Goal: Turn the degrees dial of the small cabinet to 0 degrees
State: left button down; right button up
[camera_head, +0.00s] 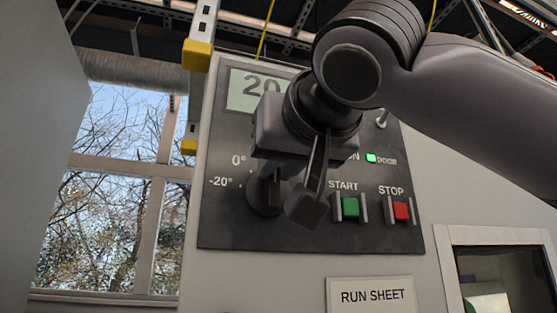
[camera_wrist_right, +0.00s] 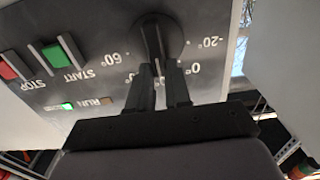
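The small cabinet's dark panel (camera_head: 225,225) carries the degrees dial (camera_head: 262,197), a black round knob at its lower left. The marks 0° and -20° show left of it; the display (camera_head: 243,90) above reads 20, partly covered. My right gripper (camera_head: 297,190) is in front of the panel at the dial and hides part of it. In the right wrist view, the dial (camera_wrist_right: 160,35) lies just beyond the fingertips of my right gripper (camera_wrist_right: 162,72). The fingers are slightly apart, with a narrow gap in line with the dial's grip; I see no clear contact. My left gripper is out of view.
The green START button (camera_head: 350,207) and red STOP button (camera_head: 400,210) sit right of the dial, close to my right gripper. A lit green lamp (camera_head: 371,158) is above them. A RUN SHEET sign (camera_head: 371,296) is below the panel. A window is at left.

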grip_shut()
jog(key=n, duration=0.2)
jog(key=a+n+p, duration=0.1)
jog(key=n, duration=0.2)
jog(key=n+p, duration=0.1)
jog(key=n, duration=0.1)
jog(key=shift+s+a+f+n, duration=0.25)
jog(key=shift+n, duration=0.05)
dwell(0.3)
jog(key=o, duration=0.6)
grip_release()
